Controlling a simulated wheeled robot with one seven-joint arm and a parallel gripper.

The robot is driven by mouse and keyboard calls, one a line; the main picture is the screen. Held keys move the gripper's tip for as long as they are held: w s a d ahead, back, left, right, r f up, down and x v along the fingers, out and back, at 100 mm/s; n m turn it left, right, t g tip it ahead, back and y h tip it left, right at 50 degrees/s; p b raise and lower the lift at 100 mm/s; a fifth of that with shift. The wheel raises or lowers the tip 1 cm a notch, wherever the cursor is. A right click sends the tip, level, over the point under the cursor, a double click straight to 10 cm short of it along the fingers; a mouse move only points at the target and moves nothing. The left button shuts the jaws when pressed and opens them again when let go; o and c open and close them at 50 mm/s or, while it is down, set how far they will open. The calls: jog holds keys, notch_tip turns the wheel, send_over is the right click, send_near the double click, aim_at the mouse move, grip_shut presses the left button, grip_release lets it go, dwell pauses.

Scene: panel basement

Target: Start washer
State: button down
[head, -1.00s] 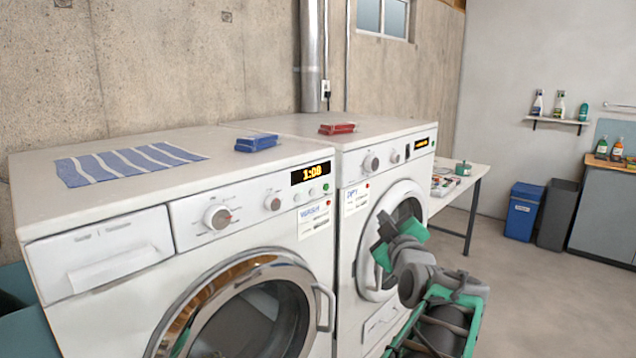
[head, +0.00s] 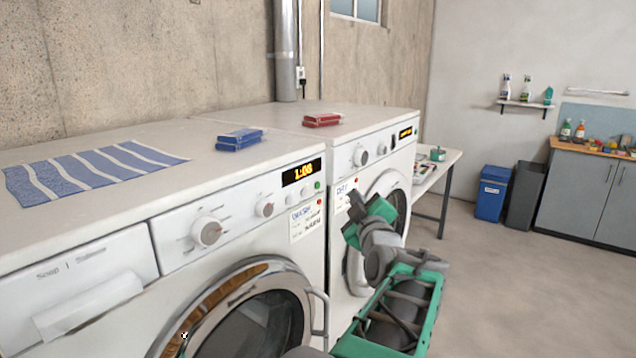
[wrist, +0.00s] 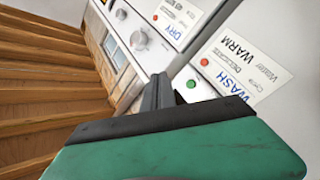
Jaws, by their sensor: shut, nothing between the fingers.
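The washer (head: 172,239) is the white left machine, its round door shut. Its panel has a lit display (head: 301,172) reading 1:08, knobs, a green button (head: 318,185) and a red button (head: 319,201). A WASH label (head: 304,219) sits below them. In the wrist view the green button (wrist: 191,84), red button (wrist: 204,62) and WASH label (wrist: 232,80) are close, just right of my fingertips. My gripper (head: 350,233) is shut and empty, in front of the machines near the washer's right edge. Its fingertips (wrist: 157,92) look apart from the green button; the exact gap is unclear.
The dryer (head: 345,190) stands right beside the washer. A table (head: 440,165) and blue bin (head: 491,193) are farther right. The right floor is clear.

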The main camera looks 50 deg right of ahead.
aim_at(317, 185)
jog(key=w+p, duration=0.2)
jog(key=w, duration=0.5)
jog(key=shift+w+a+p, duration=0.15)
jog(key=shift+a+p, duration=0.2)
jog(key=shift+w+f, duration=0.1)
dwell(1.5)
jog(key=shift+w+b, duration=0.3)
jog(key=shift+b, duration=0.3)
